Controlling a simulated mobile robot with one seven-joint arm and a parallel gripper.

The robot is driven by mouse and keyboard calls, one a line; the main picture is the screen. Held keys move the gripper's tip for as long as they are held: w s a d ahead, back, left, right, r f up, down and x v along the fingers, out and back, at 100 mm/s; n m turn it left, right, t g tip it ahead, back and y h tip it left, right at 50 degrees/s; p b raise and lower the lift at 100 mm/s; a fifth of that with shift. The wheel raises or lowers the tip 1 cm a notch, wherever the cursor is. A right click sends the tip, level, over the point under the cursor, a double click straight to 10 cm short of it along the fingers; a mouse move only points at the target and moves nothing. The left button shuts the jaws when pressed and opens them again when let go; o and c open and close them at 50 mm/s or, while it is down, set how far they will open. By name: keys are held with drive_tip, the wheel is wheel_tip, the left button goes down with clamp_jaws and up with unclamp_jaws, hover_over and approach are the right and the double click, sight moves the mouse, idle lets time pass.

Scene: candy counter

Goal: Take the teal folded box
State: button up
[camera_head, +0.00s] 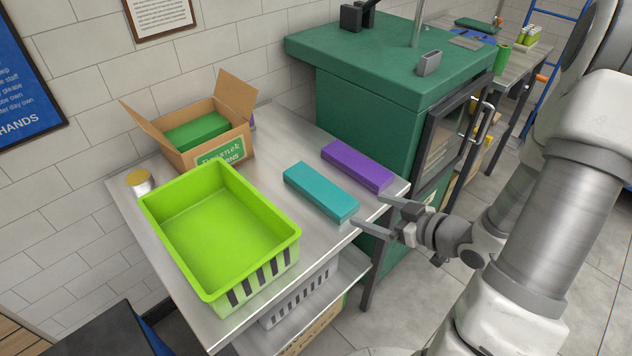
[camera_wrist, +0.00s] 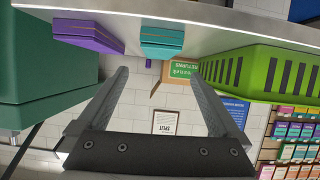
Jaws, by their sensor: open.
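The teal folded box (camera_head: 320,191) lies flat near the right edge of the metal table, beside a purple box. In the wrist view, which looks upside down, the teal box (camera_wrist: 162,38) shows beyond and between my fingertips. My gripper (camera_head: 371,212) is open and empty at the table's right edge, with its fingers pointing toward the boxes. In the wrist view the fingers of my gripper (camera_wrist: 158,73) are spread wide, with nothing between them. The gripper appears apart from the teal box.
The purple box (camera_head: 357,166) lies just right of the teal one. An empty lime-green crate (camera_head: 270,213) stands to its left. An open cardboard box (camera_head: 242,103) with green contents is behind. A green cabinet (camera_head: 367,114) stands close at the right. Bare metal table (camera_head: 330,237) lies in front.

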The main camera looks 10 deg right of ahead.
sight(328, 192)
drive_tip(key=b+x, duration=0.2)
drive_tip(key=x, duration=0.9)
drive_tip(key=shift+w+a+b, duration=0.25)
drive_tip(key=shift+a+b, duration=0.05)
drive_tip(key=shift+w+r+b+x, duration=0.1)
drive_tip(key=shift+r+b+x, duration=0.05)
drive_tip(key=shift+x, duration=0.8)
drive_tip(key=shift+w+r+b+x, duration=0.1)
drive_tip(key=shift+b+x, duration=0.1)
drive_tip(key=shift+x, duration=0.7)
drive_tip(key=shift+w+r+b+x, duration=0.1)
drive_tip(key=shift+r+b+x, duration=0.05)
drive_tip(key=shift+x, duration=0.8)
drive_tip(key=shift+d, duration=0.1)
drive_tip(key=c, duration=1.1)
